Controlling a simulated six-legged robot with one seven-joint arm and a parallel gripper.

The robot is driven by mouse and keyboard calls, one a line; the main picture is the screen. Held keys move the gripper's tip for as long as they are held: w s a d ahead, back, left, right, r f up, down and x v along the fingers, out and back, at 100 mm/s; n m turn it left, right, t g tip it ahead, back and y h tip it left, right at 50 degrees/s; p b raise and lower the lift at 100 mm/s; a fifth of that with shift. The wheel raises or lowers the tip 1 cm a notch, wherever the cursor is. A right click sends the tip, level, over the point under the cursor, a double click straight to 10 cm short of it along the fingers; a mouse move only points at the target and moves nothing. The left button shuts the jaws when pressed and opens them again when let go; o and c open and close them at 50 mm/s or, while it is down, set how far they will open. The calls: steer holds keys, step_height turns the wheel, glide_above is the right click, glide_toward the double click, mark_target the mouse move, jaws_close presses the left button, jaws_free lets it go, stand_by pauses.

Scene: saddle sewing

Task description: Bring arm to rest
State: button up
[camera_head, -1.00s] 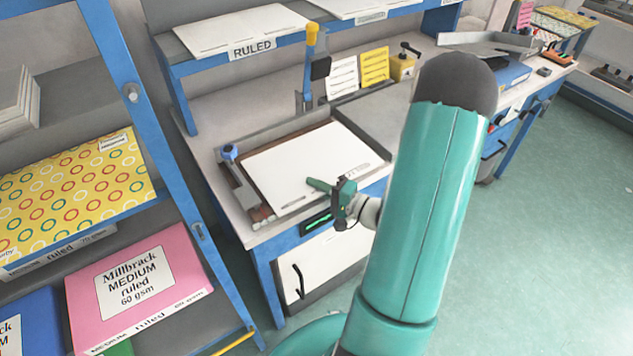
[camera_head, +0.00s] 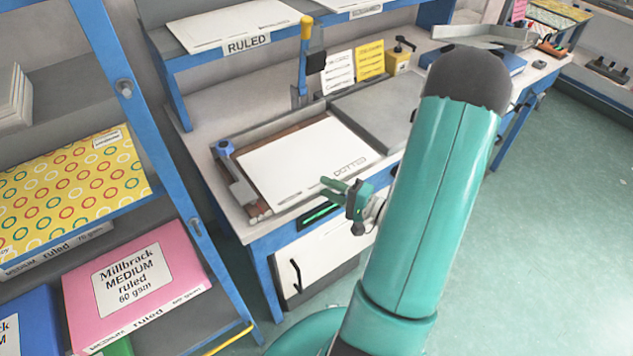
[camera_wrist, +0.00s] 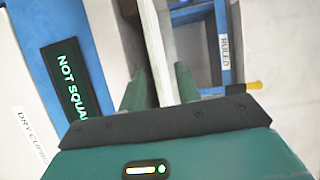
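My gripper (camera_head: 334,183) is in front of the workbench, close to the front right of a white paper stack marked DOTTED (camera_head: 305,160). The stack lies in a jig tray (camera_head: 258,212) with a blue-knobbed clamp at its left. In the wrist view two teal fingers (camera_wrist: 160,88) stand apart, and the white edge of the stack (camera_wrist: 162,45) shows between and beyond them. The fingers look open with nothing held. My teal arm hides part of the bench at the right.
A shelf marked RULED (camera_head: 247,44) is above the bench. A rack with a pink ream (camera_head: 135,285) stands at left. Green floor (camera_head: 560,220) is open at right.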

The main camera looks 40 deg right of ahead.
steer(key=v, duration=0.8)
steer(key=shift+s, duration=0.25)
steer(key=a+r+n+g+y, duration=0.1)
steer(key=a+r+n+g, duration=0.2)
steer(key=a+g, duration=0.3)
steer(key=w+a+r+n+g+y, duration=0.1)
steer(key=a+r+n+g, duration=0.25)
steer(key=a, duration=0.35)
steer(key=a+r+n+g+y, duration=0.1)
steer(key=a+r+n+g, duration=0.1)
steer(key=a+n+g, duration=0.4)
steer(key=s+a+r+n+t+h, duration=0.1)
steer(key=a+r+t+h, duration=0.3)
steer(key=r+h, duration=0.5)
step_height(320, 180, up, 4)
steer(key=shift+a+f, duration=0.2)
steer(key=shift+a, duration=0.8)
steer(key=shift+o, duration=0.2)
steer(key=shift+s, duration=0.1)
